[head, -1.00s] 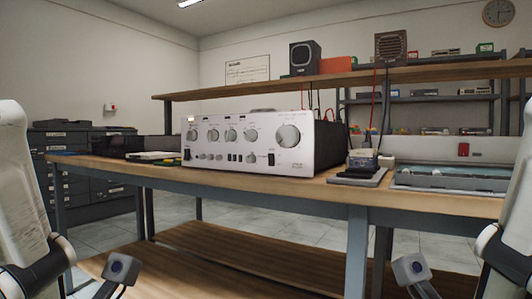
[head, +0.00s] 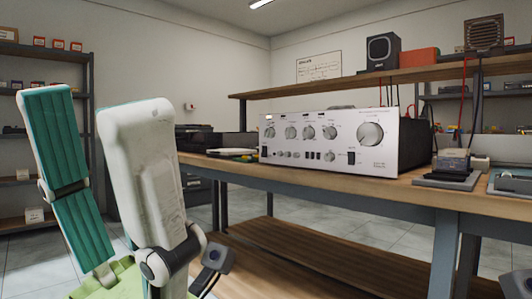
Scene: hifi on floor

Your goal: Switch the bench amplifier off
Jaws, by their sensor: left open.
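The bench amplifier (head: 398,158) stands on the wooden workbench in the middle right of the head view. It has a silver front and dark sides. Its front carries a large knob (head: 370,134), a row of smaller knobs and several small buttons. A dark switch (head: 351,157) sits below and left of the large knob, and another dark switch (head: 264,152) is at the front's left end. A small light (head: 268,117) glows at the upper left. My left gripper (head: 90,98) is open and empty, fingers upward, left of the amplifier and apart from it. My right gripper is out of view.
The workbench (head: 310,178) has a raised shelf (head: 345,85) bearing a speaker (head: 382,52). A device (head: 450,165) with red and black leads stands right of the amplifier. A board (head: 233,153) lies to its left. A shelf rack stands at the far left.

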